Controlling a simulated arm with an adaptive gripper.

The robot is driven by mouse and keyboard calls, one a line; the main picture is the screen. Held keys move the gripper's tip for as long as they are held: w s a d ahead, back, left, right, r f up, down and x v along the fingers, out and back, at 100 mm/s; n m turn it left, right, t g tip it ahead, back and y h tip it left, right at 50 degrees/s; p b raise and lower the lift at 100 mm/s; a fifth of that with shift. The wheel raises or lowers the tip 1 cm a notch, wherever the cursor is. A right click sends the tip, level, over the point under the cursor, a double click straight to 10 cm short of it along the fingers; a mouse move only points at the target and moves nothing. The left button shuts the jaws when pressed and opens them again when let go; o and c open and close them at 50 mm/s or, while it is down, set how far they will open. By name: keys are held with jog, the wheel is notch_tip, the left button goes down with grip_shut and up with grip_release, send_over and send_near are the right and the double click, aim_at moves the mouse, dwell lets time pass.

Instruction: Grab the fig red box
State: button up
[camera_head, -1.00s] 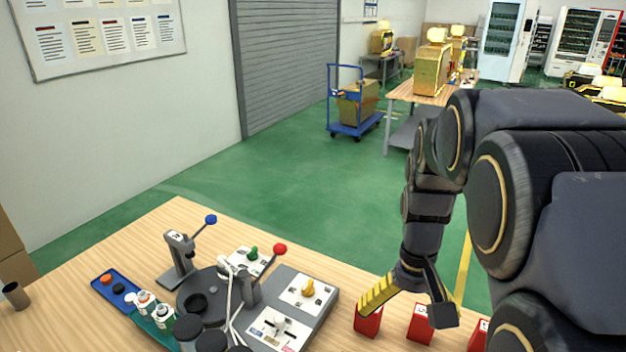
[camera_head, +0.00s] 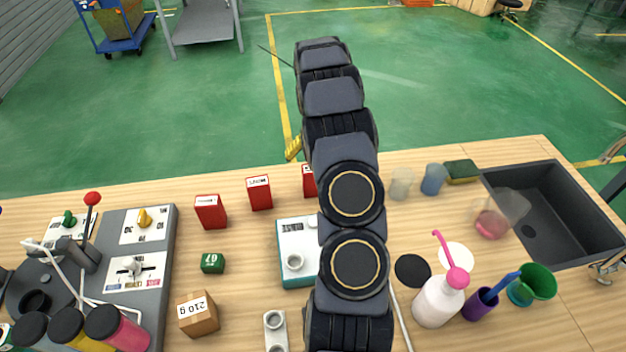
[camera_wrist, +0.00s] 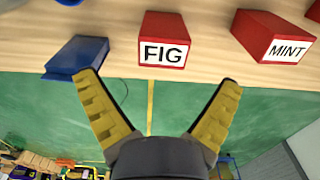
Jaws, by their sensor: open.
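The fig red box (camera_wrist: 164,41) stands on the wooden table in the wrist view, with its white FIG label facing the camera. My gripper (camera_wrist: 160,103) is open and empty, its yellow fingers spread apart below the box, not touching it. In the head view, a red box (camera_head: 309,181), partly hidden by my arm, appears to be the fig one, at the right end of a row. Only a bit of yellow finger (camera_head: 293,149) shows there, past the table's far edge.
The red MINT box (camera_wrist: 274,36) stands right of the fig box in the wrist view. A blue object (camera_wrist: 77,57) lies on its left. In the head view, two other red boxes (camera_head: 259,193) (camera_head: 211,212) stand left. Cups (camera_head: 433,180) and a sink (camera_head: 550,215) are right.

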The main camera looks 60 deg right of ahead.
jog(key=f, duration=0.6)
jog(key=shift+a, duration=0.35)
jog(key=c, duration=1.2)
